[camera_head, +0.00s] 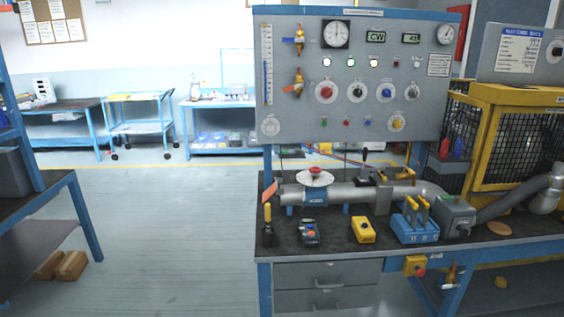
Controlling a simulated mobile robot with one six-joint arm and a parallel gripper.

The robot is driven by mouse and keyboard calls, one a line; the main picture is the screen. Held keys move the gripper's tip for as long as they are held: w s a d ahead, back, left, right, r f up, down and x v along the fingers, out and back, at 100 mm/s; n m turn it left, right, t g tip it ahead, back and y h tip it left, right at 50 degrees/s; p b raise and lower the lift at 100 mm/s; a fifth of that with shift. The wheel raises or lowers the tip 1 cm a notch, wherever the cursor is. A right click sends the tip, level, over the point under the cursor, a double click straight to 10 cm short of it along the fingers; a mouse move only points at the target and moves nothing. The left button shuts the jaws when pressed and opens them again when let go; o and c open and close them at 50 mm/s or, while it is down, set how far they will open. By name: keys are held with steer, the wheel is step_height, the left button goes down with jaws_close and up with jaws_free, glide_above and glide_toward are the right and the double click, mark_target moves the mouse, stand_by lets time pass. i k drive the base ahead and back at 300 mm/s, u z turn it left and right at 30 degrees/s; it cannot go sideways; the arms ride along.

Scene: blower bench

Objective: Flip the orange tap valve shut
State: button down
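Several orange-handled valves show in the head view, and I cannot tell which one the task means. At the left end of the grey pipe (345,193), an orange paddle handle (270,191) tilts up to the right. A brass valve with an orange part (452,275) hangs under the bench at the right. Their open or shut state is too small to tell. My gripper is not in view.
The dark bench top (283,241) carries a blue valve with a red handwheel (315,171), a yellow box (363,229), a blue switch block (414,231) and a small handheld device (310,233). A yellow cage (510,130) stands at the right.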

mark_target(287, 89)
steer(key=u, duration=0.25)
steer(key=k, duration=0.85)
steer(key=u, duration=0.55)
steer(key=k, duration=0.5)
steer(key=z, duration=0.3)
steer(key=i, duration=1.6)
steer(key=u, duration=0.7)
steer(key=i, duration=0.35)
steer(key=u, duration=0.25)
